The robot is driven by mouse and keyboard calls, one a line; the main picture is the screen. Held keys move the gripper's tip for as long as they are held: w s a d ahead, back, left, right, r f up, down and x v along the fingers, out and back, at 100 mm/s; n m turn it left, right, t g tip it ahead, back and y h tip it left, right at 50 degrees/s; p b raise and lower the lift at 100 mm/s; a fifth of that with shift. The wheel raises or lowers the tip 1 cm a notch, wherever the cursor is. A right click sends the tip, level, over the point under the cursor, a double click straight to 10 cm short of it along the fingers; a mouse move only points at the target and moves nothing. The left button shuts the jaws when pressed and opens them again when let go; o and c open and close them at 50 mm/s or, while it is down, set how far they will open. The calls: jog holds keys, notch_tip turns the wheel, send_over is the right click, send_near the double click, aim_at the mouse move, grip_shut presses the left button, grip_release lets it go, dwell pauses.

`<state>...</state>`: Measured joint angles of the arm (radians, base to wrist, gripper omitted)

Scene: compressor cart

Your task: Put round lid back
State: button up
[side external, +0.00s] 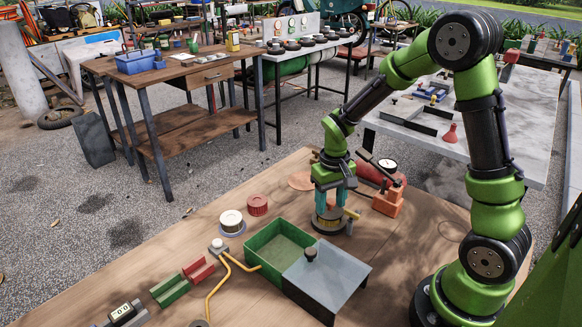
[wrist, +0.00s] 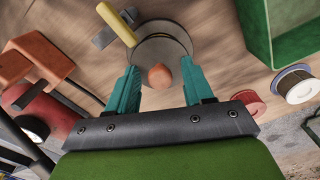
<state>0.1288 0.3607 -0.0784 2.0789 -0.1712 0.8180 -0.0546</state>
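A round grey-brown lid (wrist: 176,50) with an orange-brown knob (wrist: 159,77) lies below my gripper in the wrist view. My gripper (wrist: 160,88) is open, its teal fingers on either side of the knob with gaps to both. In the side view my gripper (side external: 331,205) points straight down over a short round pot with a yellowish band (side external: 326,224); the fingers hide much of its top. I cannot tell how the lid sits on the pot. A flat reddish-brown disc (side external: 299,181) lies on the table behind the gripper.
A yellow-handled tool (side external: 352,214) lies close beside the pot.

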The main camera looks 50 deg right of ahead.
aim_at(331, 202)
notch_tip(331, 202, up, 12)
jog(key=s+a+r+t+y, duration=0.2)
jog(key=s+a+r+t, duration=0.5)
jog(key=s+a, duration=0.3)
jog(key=shift+s+a+r+n, duration=0.15)
jog(key=shift+s+r+n, duration=0.15)
jog(key=shift+s, duration=0.45)
dwell(0.7)
